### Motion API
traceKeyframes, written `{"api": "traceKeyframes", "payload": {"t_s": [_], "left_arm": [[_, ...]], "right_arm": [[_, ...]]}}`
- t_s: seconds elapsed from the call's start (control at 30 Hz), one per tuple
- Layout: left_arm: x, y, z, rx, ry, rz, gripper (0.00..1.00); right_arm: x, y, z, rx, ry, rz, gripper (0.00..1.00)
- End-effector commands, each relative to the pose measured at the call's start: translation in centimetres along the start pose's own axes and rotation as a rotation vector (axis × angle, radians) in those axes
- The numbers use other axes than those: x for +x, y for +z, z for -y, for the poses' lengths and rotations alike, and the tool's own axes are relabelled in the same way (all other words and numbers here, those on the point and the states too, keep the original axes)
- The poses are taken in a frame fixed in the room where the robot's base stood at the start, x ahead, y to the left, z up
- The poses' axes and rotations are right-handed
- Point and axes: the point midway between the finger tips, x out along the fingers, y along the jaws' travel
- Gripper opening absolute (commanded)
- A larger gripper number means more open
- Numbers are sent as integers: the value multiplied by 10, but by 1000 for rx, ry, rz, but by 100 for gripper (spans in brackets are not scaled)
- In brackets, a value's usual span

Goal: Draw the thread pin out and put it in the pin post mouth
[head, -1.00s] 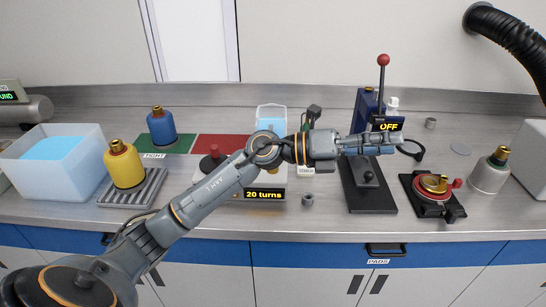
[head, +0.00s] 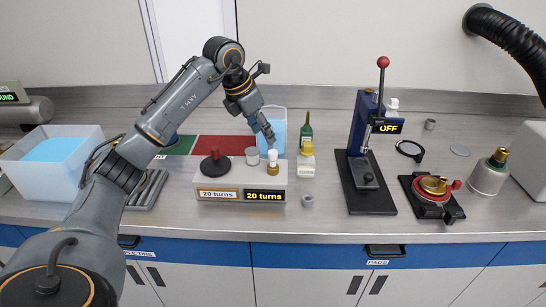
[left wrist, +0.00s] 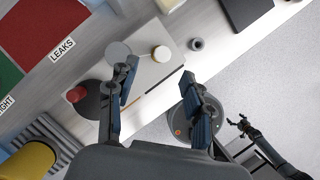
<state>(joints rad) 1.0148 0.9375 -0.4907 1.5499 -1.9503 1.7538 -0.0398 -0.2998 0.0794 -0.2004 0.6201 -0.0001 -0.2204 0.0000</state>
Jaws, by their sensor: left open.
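A brass fitting with a white cap (head: 272,160) stands upright on the front right of a white block (head: 232,181). In the left wrist view the cap (left wrist: 160,53) is seen from above. A short grey cylinder (head: 252,155) stands just left of it. A small grey hollow piece (head: 307,200) sits on the bench right of the block. I cannot tell for sure which is the thread pin or the pin post. My left gripper (head: 270,140) is open and empty, pointing down just above the white cap. My right gripper (left wrist: 240,125) seems to show small in the left wrist view, its jaws unclear.
A red knob (head: 214,153) on a dark disc stands at the block's left. A yellow-white bottle (head: 306,160) and a green bottle (head: 306,130) stand close on the right. The lever press (head: 369,165) is farther right. The bench front between block and press is mostly clear.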

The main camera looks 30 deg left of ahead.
Motion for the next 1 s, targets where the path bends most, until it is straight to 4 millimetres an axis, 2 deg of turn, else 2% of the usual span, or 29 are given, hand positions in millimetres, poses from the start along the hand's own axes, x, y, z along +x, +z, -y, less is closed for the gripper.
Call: {"api": "traceKeyframes", "payload": {"t_s": [0.1, 0.37, 0.5, 0.6, 0.9, 0.93, 1.0], "left_arm": [[17, 1, 1, 0, -3, 0, 51], [37, -1, 3, 1, -4, -2, 51], [58, -3, 6, 0, -6, -2, 51], [71, -3, 5, -1, -4, 1, 51], [79, -3, 5, 1, -2, 3, 51], [79, -3, 5, 1, -2, 3, 49], [79, -3, 5, 1, -2, 3, 34]], "right_arm": [[-4, 0, -2, 0, 2, 1, 94], [-13, 0, -2, 1, 2, 1, 94], [-25, -2, -2, 1, 2, 1, 94], [-26, -2, -2, 1, 2, 1, 94], [-26, -2, -2, 1, 2, 1, 94], [-26, -2, -2, 1, 2, 1, 94], [-26, -2, -2, 1, 2, 1, 94]]}}
